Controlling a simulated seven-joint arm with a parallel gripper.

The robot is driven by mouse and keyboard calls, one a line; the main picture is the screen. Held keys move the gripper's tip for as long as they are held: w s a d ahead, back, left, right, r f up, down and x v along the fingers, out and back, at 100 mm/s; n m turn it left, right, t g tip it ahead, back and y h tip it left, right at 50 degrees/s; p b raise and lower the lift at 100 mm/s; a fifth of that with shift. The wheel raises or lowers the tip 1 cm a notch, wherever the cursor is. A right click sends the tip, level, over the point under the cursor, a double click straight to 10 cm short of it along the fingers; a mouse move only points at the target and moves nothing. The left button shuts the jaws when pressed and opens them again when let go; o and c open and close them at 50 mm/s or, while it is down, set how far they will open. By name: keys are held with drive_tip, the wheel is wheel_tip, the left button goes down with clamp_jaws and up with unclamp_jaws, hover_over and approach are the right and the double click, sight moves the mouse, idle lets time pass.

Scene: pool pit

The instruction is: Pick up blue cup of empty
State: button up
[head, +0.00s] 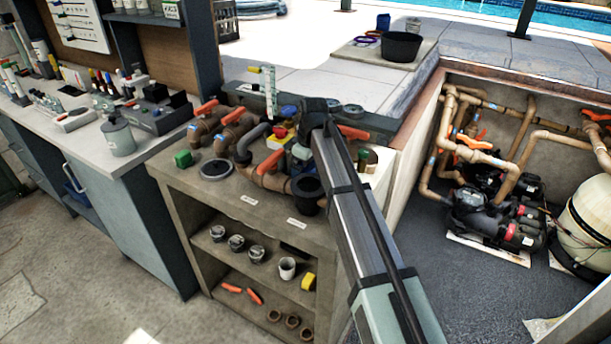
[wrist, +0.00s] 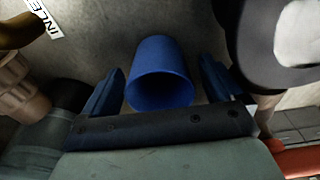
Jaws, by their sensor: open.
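A blue cup (wrist: 160,72) is in the middle of the wrist view, its round mouth turned toward the camera. Only plain blue shows inside it. My gripper (wrist: 161,66) is open, with one dark blue finger on each side of the cup. Gaps show between the fingers and the cup, and the jaws are not closed on it. In the head view my arm reaches over the pipe-topped bench (head: 180,178), and its end is largely hidden among the fittings. I cannot make out the cup there for certain.
Brown pipes with orange handles (head: 205,108) crowd the bench around my arm. In the wrist view a black round part (wrist: 245,45) stands close at the right and a brown fitting (wrist: 20,88) at the left. A pit with pumps (head: 500,215) lies right of the bench.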

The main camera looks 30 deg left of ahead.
drive_tip(key=c, duration=1.1)
